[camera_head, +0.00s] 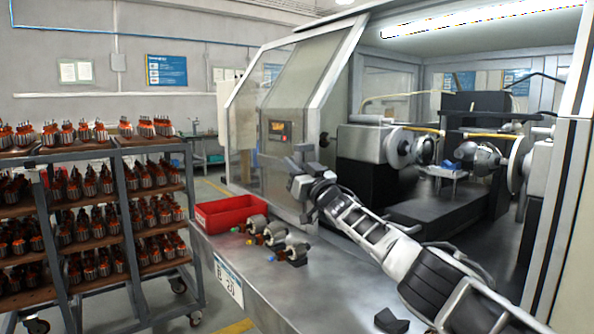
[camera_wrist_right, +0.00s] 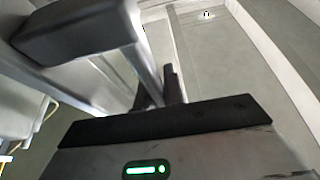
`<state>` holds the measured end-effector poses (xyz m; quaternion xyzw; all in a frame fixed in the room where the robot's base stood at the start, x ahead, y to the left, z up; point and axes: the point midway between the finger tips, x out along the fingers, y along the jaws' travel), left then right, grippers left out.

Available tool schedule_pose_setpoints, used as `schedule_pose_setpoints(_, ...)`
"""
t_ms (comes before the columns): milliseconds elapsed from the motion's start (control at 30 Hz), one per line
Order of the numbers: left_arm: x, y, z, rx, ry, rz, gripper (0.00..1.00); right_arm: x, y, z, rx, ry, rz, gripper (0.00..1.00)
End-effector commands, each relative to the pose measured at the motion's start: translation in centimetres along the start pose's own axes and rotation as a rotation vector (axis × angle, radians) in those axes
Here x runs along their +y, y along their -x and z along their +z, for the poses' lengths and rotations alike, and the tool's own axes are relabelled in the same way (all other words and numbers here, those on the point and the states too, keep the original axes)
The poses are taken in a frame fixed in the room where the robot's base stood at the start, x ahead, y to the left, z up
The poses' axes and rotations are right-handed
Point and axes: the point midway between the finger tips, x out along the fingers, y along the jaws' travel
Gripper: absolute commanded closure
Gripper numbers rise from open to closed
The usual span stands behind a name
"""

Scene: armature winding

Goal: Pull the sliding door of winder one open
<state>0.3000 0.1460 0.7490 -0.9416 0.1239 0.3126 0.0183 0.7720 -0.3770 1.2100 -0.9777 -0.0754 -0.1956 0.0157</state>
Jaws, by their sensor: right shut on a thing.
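The sliding door (camera_head: 318,80) of the winder is a grey-framed panel with a slanted upper part, at the left of the machine front in the head view. The opening to its right shows the machine inside. My right gripper (camera_head: 298,168) is at the door's front edge, shut on the grey door handle (camera_head: 303,149). In the right wrist view, the handle (camera_wrist_right: 85,25) shows as a thick grey bar close to the camera, and the dark gripper fingers (camera_wrist_right: 165,92) are partly hidden behind the bracket. My left gripper is not in view.
A red bin (camera_head: 230,212) and several armatures (camera_head: 275,238) lie on the steel bench (camera_head: 255,280) below the door. Racks of armatures (camera_head: 95,200) stand at the left. The winder spindles (camera_head: 405,148) are inside the opening, behind my right arm.

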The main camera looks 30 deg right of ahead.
Motion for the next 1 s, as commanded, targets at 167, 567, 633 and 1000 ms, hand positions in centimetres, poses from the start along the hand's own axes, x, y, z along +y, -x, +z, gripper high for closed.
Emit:
schedule_pose_setpoints(167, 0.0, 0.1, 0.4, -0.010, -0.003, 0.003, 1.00, 0.0, -0.1, 0.1, -0.005, 0.000, 0.001, 1.00)
schedule_pose_setpoints(567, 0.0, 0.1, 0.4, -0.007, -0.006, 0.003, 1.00, -0.1, -0.1, 0.1, -0.005, 0.001, 0.001, 0.68)
schedule_pose_setpoints(633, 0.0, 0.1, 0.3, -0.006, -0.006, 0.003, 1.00, -0.1, -0.1, 0.1, -0.004, 0.001, 0.001, 0.68)
schedule_pose_setpoints(1000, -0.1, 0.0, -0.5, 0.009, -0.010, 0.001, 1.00, -1.4, 0.2, 1.1, -0.006, -0.009, -0.021, 0.68)
